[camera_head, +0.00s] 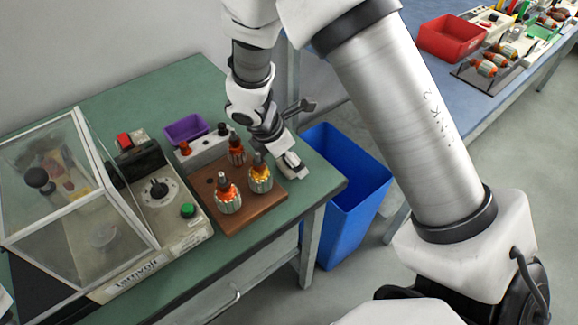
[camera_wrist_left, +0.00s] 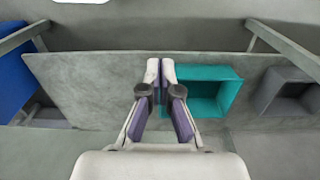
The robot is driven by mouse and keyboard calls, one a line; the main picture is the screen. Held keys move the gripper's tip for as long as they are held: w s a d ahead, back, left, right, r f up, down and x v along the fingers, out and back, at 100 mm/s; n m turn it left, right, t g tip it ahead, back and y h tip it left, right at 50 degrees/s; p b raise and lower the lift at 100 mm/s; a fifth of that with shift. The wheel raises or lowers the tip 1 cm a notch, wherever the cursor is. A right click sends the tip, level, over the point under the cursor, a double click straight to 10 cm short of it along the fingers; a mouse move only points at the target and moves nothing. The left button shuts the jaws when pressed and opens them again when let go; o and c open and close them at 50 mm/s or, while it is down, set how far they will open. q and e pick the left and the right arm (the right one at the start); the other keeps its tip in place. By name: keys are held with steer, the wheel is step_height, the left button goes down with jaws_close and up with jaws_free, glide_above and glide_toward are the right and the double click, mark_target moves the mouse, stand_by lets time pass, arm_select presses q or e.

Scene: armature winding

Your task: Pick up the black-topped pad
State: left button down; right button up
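A small black-topped piece (camera_head: 222,129), which may be the pad, stands at the right end of a white block (camera_head: 207,150) on the green table, in the head view. A red-topped piece (camera_head: 184,148) is at the block's left end. My right gripper (camera_head: 290,165) is low over the table's right side, just right of the wooden board and apart from the black-topped piece. Its fingers are partly hidden, so their opening is unclear. In the left wrist view my left gripper (camera_wrist_left: 161,72) has its fingertips together with nothing between them. It is not in the head view.
A wooden board (camera_head: 236,222) holds upright armatures (camera_head: 229,193). A purple bin (camera_head: 186,128) stands behind the block, a tester (camera_head: 158,190) and a clear-sided case (camera_head: 75,195) to the left. A blue bin (camera_head: 345,190) is off the table's right edge. The left wrist view shows a teal bin (camera_wrist_left: 228,92).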

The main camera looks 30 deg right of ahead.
steer(key=shift+w+d+f, duration=0.2)
steer(key=shift+f, duration=0.2)
steer(key=shift+s+r, duration=0.1)
steer(key=shift+s, duration=0.05)
steer(key=shift+c, duration=0.4)
steer(key=shift+s+a+r, duration=0.1)
steer(key=c, duration=1.1)
steer(key=shift+c, duration=0.2)
step_height(320, 180, up, 10)
steer(key=shift+f+p, duration=0.1)
steer(key=shift+p, duration=1)
